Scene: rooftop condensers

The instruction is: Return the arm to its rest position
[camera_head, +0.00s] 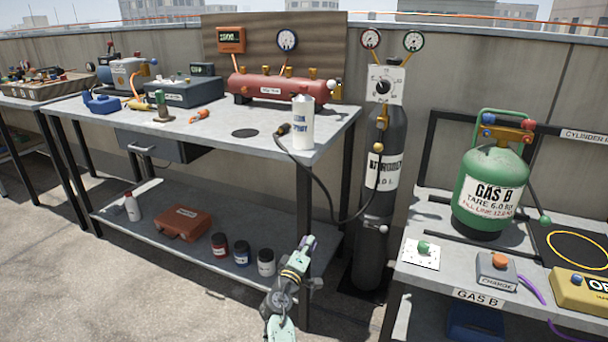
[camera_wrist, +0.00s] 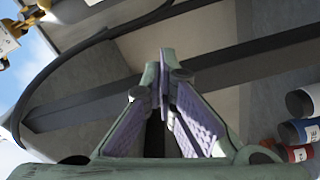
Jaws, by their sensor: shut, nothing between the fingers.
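My gripper (camera_head: 307,243) is at the lower middle of the head view, in front of the right end of the bench's lower shelf. Its fingers point up and away from me. In the wrist view my gripper (camera_wrist: 163,75) shows its two purple-padded fingers closed together, with nothing between them. It looks apart from the bench and the shelf things. My arm reaches in from the bottom edge of the head view.
The steel workbench (camera_head: 215,130) carries a red manifold (camera_head: 280,88) and a white bottle (camera_head: 303,123). A black hose (camera_head: 325,208) hangs near my gripper, by the dark nitrogen cylinder (camera_head: 372,225). A green cylinder (camera_head: 490,190) stands on the right stand. Open floor lies lower left.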

